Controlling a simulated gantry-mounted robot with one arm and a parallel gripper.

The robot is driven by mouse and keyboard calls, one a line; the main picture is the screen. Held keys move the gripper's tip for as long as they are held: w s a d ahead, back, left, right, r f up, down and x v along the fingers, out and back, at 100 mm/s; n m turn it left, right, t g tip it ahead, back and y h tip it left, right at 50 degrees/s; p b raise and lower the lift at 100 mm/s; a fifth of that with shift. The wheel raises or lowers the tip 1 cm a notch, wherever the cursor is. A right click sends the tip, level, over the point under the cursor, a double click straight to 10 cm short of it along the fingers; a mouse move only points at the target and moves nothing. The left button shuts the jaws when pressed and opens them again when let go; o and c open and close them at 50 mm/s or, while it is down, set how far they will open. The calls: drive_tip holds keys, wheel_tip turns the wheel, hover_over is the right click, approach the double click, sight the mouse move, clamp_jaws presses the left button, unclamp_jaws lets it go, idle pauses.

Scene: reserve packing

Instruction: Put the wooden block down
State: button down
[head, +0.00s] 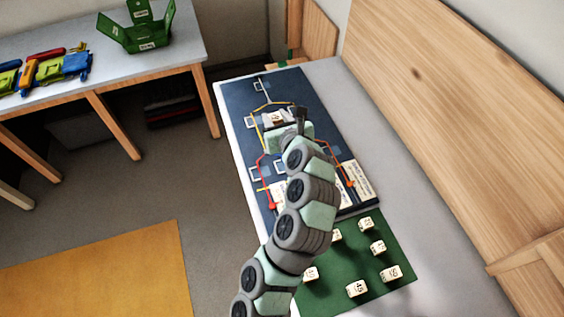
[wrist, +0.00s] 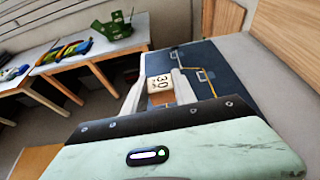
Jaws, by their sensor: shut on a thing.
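My gripper (wrist: 159,88) is shut on a pale wooden block (wrist: 158,83) marked 30, held between its two fingers in the wrist view. In the head view my gripper (head: 281,118) is over the upper part of a dark blue board (head: 316,112). The block's pale top (head: 273,118) shows only partly there. The board carries white-outlined squares joined by yellow, red and blue lines. One empty square (head: 259,86) shows at its far end. My arm hides the middle of the board. I cannot tell whether the block touches the board.
A green mat (head: 391,291) with several numbered blocks (head: 357,288) lies at the board's near end. A wooden panel (head: 440,110) stands along the right. A separate table (head: 112,72) at the left holds a green open box (head: 143,36) and colourful toys (head: 62,69).

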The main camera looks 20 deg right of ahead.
sight(284, 162)
drive_tip(key=f, duration=0.6)
drive_tip(key=d+f, duration=0.1)
drive_tip(key=f, duration=0.6)
drive_tip(key=s+d+f, duration=0.1)
drive_tip(key=f, duration=0.6)
drive_tip(key=shift+d+f, duration=0.1)
drive_tip(key=shift+f, duration=0.05)
drive_tip(key=shift+b, duration=0.3)
drive_tip(key=shift+f, duration=0.2)
drive_tip(key=c, duration=1)
unclamp_jaws()
drive_tip(key=shift+r, duration=0.25)
drive_tip(key=v, duration=1.2)
